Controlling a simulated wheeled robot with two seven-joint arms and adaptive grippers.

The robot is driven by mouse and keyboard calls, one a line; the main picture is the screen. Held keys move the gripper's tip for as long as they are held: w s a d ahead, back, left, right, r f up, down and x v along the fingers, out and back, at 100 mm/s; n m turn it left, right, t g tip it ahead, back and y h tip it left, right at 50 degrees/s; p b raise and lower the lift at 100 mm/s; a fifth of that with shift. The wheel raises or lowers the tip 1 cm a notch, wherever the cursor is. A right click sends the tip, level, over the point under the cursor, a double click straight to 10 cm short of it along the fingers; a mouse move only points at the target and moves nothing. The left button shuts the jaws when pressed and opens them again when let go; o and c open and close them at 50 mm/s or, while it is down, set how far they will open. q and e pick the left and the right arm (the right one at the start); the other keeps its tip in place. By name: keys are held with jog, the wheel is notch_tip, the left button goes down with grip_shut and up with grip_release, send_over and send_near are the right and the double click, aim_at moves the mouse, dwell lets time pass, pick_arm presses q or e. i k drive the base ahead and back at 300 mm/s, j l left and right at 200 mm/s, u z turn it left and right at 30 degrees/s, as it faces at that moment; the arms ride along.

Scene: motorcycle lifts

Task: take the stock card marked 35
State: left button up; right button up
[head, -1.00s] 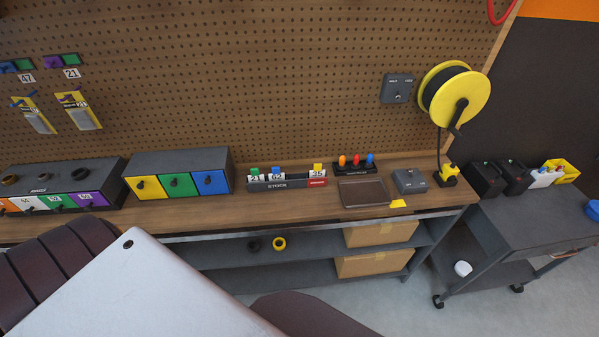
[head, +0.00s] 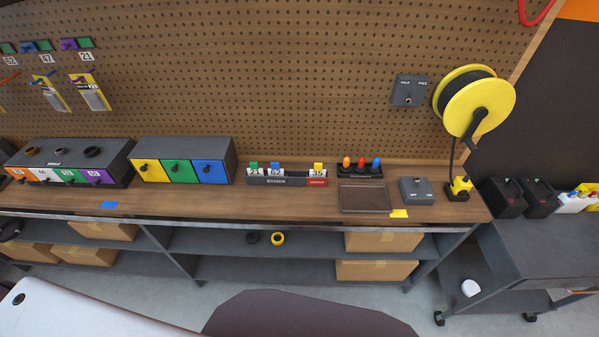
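The stock card marked 35 (head: 318,170) has a yellow top tab and stands upright in the grey stock rack (head: 282,181), at its right end above a red label. Cards marked 21 (head: 254,170) and 62 (head: 275,170), with green and blue tabs, stand in the rack's left part. The rack sits on the wooden workbench (head: 240,205) against the pegboard. Neither of my grippers shows in the head view.
Left of the rack is a box with yellow, green and blue drawers (head: 182,161). Right of it are a holder with coloured-handled tools (head: 361,168), a shallow brown tray (head: 366,197) and a grey switch box (head: 415,190). A black cart (head: 535,255) stands at the right.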

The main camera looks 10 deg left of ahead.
aim_at(317, 171)
jog(key=l+u, duration=0.2)
jog(key=u, duration=0.25)
jog(key=i+l+u, duration=0.1)
jog(key=l+u, duration=0.15)
jog(key=u, duration=0.2)
jog(key=l+u, duration=0.55)
jog(key=u, duration=0.2)
jog(key=l+u, duration=0.35)
